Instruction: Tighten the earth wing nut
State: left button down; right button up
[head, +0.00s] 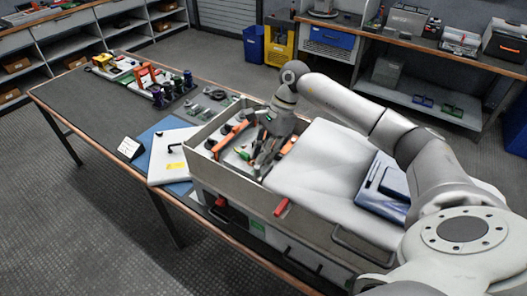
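My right gripper (262,165) reaches down into the open compartment of a grey metal cabinet (247,196) on the bench. Its dark fingers are low among the parts inside, and I cannot tell whether they are open or shut. Orange bars (229,137) and small green parts (245,155) show inside, partly behind the gripper. I cannot make out the earth wing nut; it is too small or hidden by the gripper. My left gripper is not in view.
A white panel (176,158) with a black handle lies left of the cabinet on a blue mat (150,136). Dark cylinders (177,88) and small parts stand farther back. A grey cover and blue folder (383,185) lie right of the compartment.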

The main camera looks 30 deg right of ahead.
jog(key=shift+c, duration=0.4)
grip_shut()
jog(key=shift+s+f+m+t+b, duration=0.15)
jog(key=shift+m+t+b, duration=0.25)
jog(key=shift+m+b, duration=0.6)
jog(key=shift+s+m+t+b, duration=0.2)
jog(key=shift+m+t+b, duration=0.2)
jog(key=shift+m+b, duration=0.65)
jog(key=m+b, duration=0.1)
jog(key=m, duration=0.1)
jog(key=m+t+h+b, duration=0.1)
jog(key=shift+s+a+m, duration=0.2)
jog(key=shift+m, duration=0.15)
jog(key=shift+r+m+t, duration=0.25)
jog(key=shift+m+t, duration=0.05)
jog(key=shift+m, duration=0.1)
jog(key=shift+r, duration=0.1)
